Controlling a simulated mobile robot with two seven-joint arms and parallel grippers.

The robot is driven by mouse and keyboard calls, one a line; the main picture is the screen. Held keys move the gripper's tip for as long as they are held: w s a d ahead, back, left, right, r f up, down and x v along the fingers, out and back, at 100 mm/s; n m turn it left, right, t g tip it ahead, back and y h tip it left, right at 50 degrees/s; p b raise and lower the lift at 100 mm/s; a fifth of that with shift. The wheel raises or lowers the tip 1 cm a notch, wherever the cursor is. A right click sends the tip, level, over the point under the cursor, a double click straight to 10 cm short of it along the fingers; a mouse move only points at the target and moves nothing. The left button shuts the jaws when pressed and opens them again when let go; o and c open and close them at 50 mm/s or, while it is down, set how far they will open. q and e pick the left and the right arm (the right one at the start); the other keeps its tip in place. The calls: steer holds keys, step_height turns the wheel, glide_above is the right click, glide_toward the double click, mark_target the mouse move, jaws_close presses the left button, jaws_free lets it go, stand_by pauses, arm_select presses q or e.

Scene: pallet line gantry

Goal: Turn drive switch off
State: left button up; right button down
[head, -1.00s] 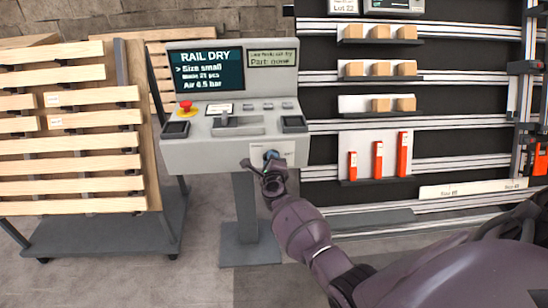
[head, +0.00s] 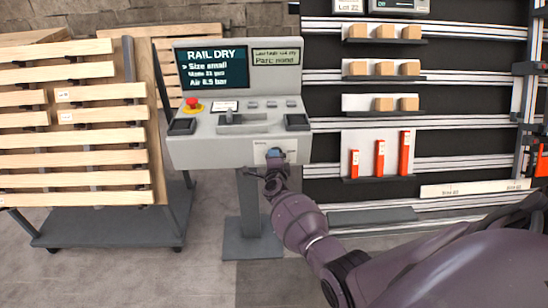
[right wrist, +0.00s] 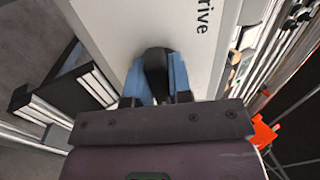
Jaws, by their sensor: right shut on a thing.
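The drive switch is a dark knob (right wrist: 157,72) on a pale plate marked "rive" (right wrist: 190,25) in the right wrist view. In the head view the plate (head: 260,148) sits on the front face of the grey console (head: 200,151), at its lower right. My right gripper (right wrist: 158,80) is shut on the knob, with a blue finger on each side of it. In the head view this gripper (head: 274,157) hides most of the knob. My left gripper is not in view.
A red emergency button (head: 193,103) and a screen reading "RAIL DRY" (head: 210,69) are on the console. A rack of wooden slats (head: 75,138) stands at left. Shelves with wooden blocks (head: 384,68) and orange-red pieces (head: 380,157) are at right.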

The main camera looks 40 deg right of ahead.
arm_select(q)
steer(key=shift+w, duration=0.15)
arm_select(e)
steer(key=c, duration=1.3)
jaws_free()
steer(key=shift+o, duration=1)
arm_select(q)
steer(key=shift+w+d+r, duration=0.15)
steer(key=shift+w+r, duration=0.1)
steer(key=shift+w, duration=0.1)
arm_select(e)
steer(key=shift+o, duration=0.3)
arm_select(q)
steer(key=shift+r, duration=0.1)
arm_select(e)
steer(key=shift+s, duration=0.1)
